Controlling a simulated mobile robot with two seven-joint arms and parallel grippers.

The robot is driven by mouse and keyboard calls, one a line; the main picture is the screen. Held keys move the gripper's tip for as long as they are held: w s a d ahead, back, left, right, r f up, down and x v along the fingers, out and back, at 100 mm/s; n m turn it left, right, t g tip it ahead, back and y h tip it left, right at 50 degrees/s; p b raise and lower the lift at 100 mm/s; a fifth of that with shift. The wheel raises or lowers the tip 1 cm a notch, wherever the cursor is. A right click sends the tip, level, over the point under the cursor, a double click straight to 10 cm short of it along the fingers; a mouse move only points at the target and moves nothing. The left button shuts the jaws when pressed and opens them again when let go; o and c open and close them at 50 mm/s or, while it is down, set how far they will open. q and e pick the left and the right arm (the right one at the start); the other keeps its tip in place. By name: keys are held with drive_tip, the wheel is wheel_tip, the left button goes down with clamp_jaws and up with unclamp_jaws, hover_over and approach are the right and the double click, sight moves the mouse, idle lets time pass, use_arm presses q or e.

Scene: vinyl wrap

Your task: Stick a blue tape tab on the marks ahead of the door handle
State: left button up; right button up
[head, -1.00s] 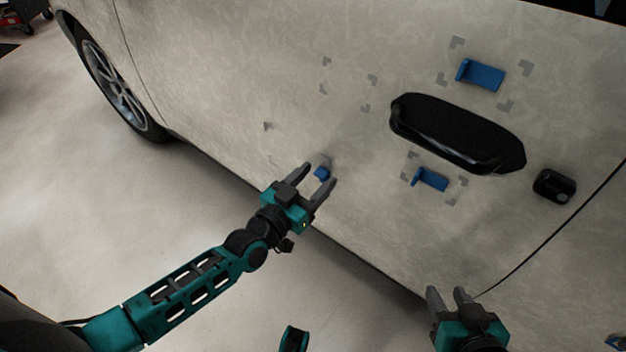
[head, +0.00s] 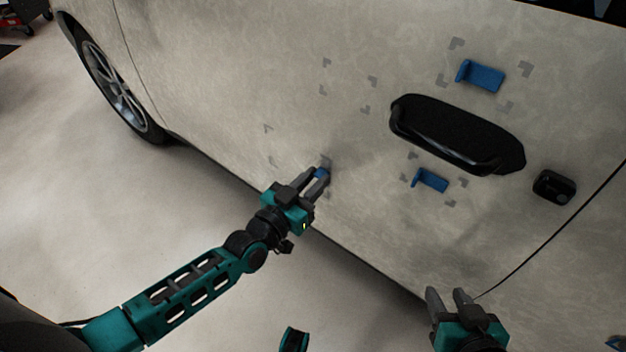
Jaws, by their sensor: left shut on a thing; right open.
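My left gripper (head: 322,170) is shut on a small blue tape tab (head: 321,174), which its fingers partly hide. It is at the door panel, left of and below the black door handle (head: 450,134). I cannot tell whether the tab's far part touches the door. Grey corner marks (head: 267,128) lie around this spot, partly hidden by the gripper. Another set of grey corner marks (head: 372,81), bare inside, is higher up, left of the handle. My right gripper (head: 447,292) is open and empty at the bottom, below the handle.
One blue tab (head: 484,76) sits among marks above the handle, another (head: 432,180) among marks below it. A black lock piece (head: 554,187) is right of the handle. A wheel (head: 115,86) is at upper left. The floor (head: 90,225) at left is clear.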

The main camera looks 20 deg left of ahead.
use_arm(q)
drive_tip(key=shift+s+a+p, duration=0.25)
drive_tip(key=shift+s+p, duration=0.15)
drive_tip(key=shift+s, duration=0.25)
clamp_jaws()
drive_tip(key=p+v, duration=0.2)
drive_tip(key=v, duration=0.4)
drive_tip(key=shift+s+p, duration=0.35)
drive_tip(key=shift+s, duration=0.05)
idle(0.7)
drive_tip(key=shift+a, duration=0.1)
drive_tip(key=shift+r, duration=0.1)
